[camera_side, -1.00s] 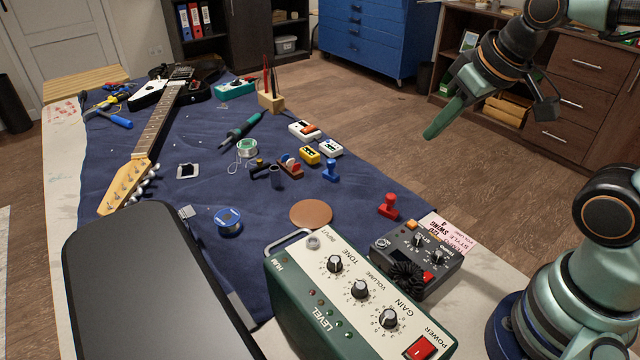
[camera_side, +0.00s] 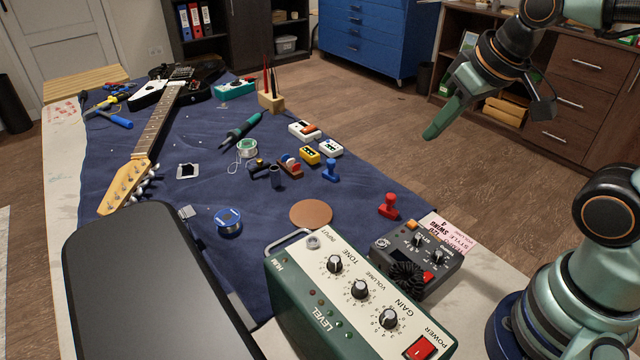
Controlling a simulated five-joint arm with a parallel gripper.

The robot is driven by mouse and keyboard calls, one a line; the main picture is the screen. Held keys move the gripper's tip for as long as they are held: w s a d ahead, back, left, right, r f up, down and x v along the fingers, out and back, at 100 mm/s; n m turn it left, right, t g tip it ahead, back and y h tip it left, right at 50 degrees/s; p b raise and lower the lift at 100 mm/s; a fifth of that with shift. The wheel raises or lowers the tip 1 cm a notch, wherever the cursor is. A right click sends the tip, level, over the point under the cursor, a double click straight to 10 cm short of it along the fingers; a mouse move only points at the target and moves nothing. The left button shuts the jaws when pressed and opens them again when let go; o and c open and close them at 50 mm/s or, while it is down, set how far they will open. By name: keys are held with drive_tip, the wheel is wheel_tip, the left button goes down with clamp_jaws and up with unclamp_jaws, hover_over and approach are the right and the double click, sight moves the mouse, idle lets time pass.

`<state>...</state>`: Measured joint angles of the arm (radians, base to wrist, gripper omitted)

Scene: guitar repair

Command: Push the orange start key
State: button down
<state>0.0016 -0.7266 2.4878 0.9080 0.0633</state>
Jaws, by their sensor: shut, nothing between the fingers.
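The orange key (camera_side: 411,225) is a small square button on the top face of a dark grey box (camera_side: 387,258), near its far edge. This box stands at the right of the table and also carries several knobs, a red key (camera_side: 428,277) and a dark coiled piece (camera_side: 407,274). My gripper (camera_side: 431,134) is shut and empty. Its green fingers point down and left, well above the box and apart from it. The orange key is not covered in this view.
A green amplifier (camera_side: 308,290) with a cream panel stands in front of the box. A red stamp (camera_side: 389,206) stands just behind it, and a pink card (camera_side: 452,236) lies at its right. A brown disc (camera_side: 311,214) and several small tools lie on the blue cloth (camera_side: 215,270).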

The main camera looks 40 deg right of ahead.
drive_tip(key=f+m+g, duration=0.1)
drive_tip(key=m+g, duration=0.1)
drive_tip(key=m, duration=0.3)
drive_tip(key=m+g, duration=0.3)
drive_tip(key=m, duration=0.9)
hover_over(412, 223)
wheel_tip(412, 223, down, 5)
drive_tip(key=shift+r, duration=0.2)
wheel_tip(412, 223, down, 14)
drive_tip(key=shift+f, duration=0.1)
